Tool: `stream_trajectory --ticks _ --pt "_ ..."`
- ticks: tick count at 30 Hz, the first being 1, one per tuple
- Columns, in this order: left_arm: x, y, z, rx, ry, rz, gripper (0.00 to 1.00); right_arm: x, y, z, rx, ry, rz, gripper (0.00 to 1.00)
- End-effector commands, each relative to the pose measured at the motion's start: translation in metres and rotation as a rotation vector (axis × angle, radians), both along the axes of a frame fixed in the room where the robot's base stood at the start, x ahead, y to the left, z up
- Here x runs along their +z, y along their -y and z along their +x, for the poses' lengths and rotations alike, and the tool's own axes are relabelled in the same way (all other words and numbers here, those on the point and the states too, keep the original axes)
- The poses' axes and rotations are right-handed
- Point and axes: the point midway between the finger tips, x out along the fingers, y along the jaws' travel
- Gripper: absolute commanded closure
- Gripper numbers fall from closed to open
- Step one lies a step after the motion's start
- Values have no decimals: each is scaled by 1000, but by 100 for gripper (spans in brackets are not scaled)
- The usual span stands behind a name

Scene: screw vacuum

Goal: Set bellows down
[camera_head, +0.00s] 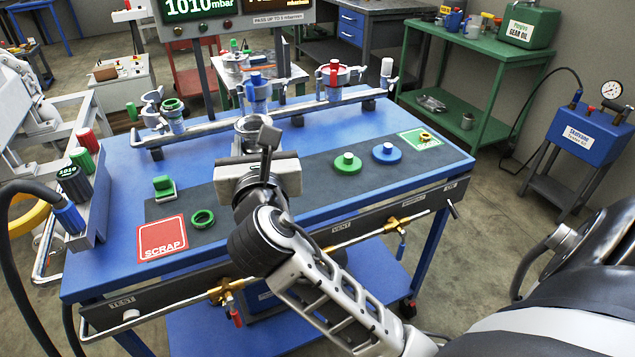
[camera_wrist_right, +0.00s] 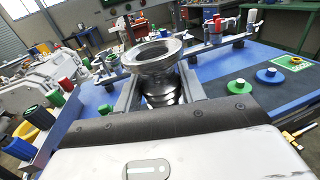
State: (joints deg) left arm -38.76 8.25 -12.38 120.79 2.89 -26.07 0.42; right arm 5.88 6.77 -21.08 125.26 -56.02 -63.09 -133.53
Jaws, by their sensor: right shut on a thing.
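My right gripper (camera_head: 250,150) is over the dark strip of the blue workbench, its arm coming in from the bottom. It is shut on the metal bellows (camera_head: 253,124). The bellows also shows in the right wrist view (camera_wrist_right: 163,88), standing upright between the two fingers (camera_wrist_right: 161,92), with its wide flange ring on top. In the head view the gripper and wrist cover most of it. I cannot tell whether its lower end touches the bench. My left gripper is not in view.
A rail with several clamped fittings (camera_head: 257,90) runs behind the gripper. A red SCRAP square (camera_head: 162,238), a green ring (camera_head: 203,219) and a green block (camera_head: 164,187) lie left. Green (camera_head: 347,164) and blue (camera_head: 387,153) discs lie right, with clear strip between.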

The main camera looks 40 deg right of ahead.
Motion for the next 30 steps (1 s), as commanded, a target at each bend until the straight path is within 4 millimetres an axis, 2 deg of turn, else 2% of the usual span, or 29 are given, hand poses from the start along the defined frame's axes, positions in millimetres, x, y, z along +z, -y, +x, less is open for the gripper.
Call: stream_trajectory --ticks 11,15,19,26,30 --pt "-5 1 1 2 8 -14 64 -35 67 48 -15 -1 -5 90" --pt "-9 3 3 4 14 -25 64 -62 87 63 -12 -2 -1 90" --pt "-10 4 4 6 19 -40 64 -79 100 72 -11 1 0 90" --pt "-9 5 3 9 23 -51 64 -94 110 80 -11 1 0 90" --pt "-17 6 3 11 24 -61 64 -118 112 82 -10 -1 2 90"
